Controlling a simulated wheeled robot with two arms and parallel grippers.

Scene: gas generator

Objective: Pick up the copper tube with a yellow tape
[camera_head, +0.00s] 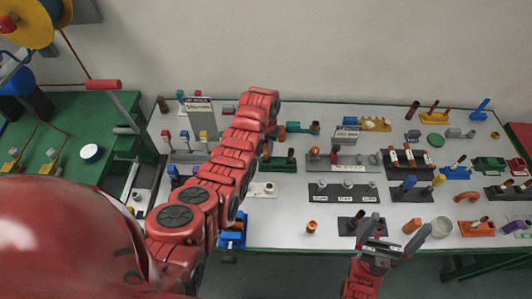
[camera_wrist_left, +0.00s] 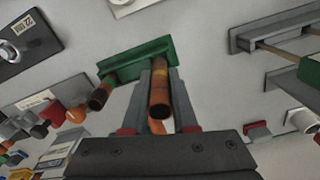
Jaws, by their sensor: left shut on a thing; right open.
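In the left wrist view, a copper tube with a yellowish band (camera_wrist_left: 160,92) stands between the two fingers of my left gripper (camera_wrist_left: 161,100), which is shut on it. The tube's open end faces the camera. Its far end meets the green holder (camera_wrist_left: 150,53); I cannot tell whether it is still seated. A second copper tube (camera_wrist_left: 100,95) stands in the same holder, to the left of the fingers. In the head view the green holder (camera_head: 278,165) shows beside my left arm, which hides most of that gripper. My right gripper (camera_head: 385,235) is open and empty at the table's front edge.
The white table (camera_head: 275,232) carries many small holders and parts. A grey three-place plate (camera_head: 343,192) lies right of the green holder. A dark stand with copper tubes (camera_head: 407,162) stands further right. A blue part (camera_head: 232,232) lies near the front left.

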